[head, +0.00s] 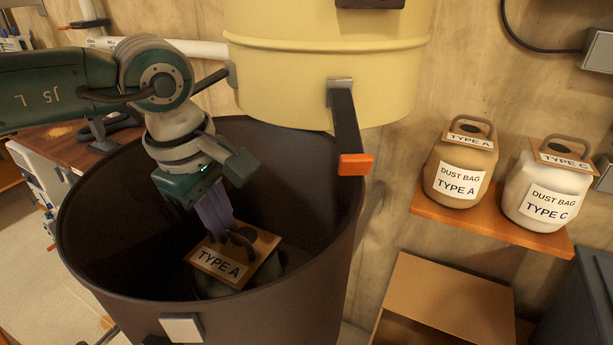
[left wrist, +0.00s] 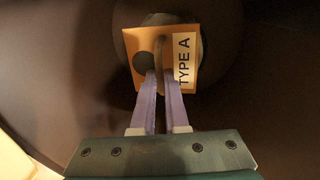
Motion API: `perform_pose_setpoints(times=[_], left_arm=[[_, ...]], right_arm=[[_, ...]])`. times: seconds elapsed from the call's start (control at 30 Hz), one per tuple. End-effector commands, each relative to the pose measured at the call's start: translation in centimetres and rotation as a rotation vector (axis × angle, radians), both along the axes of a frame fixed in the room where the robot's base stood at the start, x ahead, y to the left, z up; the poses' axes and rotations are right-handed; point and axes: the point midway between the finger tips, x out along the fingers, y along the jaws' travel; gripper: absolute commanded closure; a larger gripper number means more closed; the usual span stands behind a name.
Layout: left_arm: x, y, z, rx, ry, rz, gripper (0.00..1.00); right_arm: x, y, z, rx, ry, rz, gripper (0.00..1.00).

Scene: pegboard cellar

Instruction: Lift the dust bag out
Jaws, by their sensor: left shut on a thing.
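The dust bag sits low inside the dark open drum (head: 80,266). Its cardboard collar (head: 217,264) reads TYPE A and has a round hole and a dark handle loop. Only a little of the grey bag body (head: 225,290) shows under the collar. My left gripper (head: 232,236) reaches down into the drum, and its purple fingers are shut on the handle. In the left wrist view the collar (left wrist: 183,62) lies beyond the fingertips, with the handle between the fingers (left wrist: 160,78). My right gripper is not in view.
A yellow cylinder (head: 320,75) hangs above the drum's back rim, with a dark latch strap ending in an orange tab (head: 355,164). Two dust bags, type A (head: 457,170) and type C (head: 548,190), stand on an orange shelf at right. An open cardboard box (head: 445,300) is below.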

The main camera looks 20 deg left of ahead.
Motion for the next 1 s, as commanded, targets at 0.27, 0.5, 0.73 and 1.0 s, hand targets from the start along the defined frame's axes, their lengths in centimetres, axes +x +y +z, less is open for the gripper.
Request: perform_pose_setpoints(times=[0.27,0.5,0.73,1.0], left_arm=[[0.2,0.0,3.2,0.001,-0.01,-0.002,1.0],[0.3,0.1,10.3,0.0,-0.015,0.0,1.0],[0.2,0.0,16.3,-0.001,-0.011,0.0,1.0],[0.1,0.0,19.7,-0.001,-0.005,0.0,1.0]], right_arm=[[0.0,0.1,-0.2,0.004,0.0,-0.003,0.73],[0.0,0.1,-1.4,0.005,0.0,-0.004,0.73],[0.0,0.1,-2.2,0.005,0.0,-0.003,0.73],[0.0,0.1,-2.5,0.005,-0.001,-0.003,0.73]])
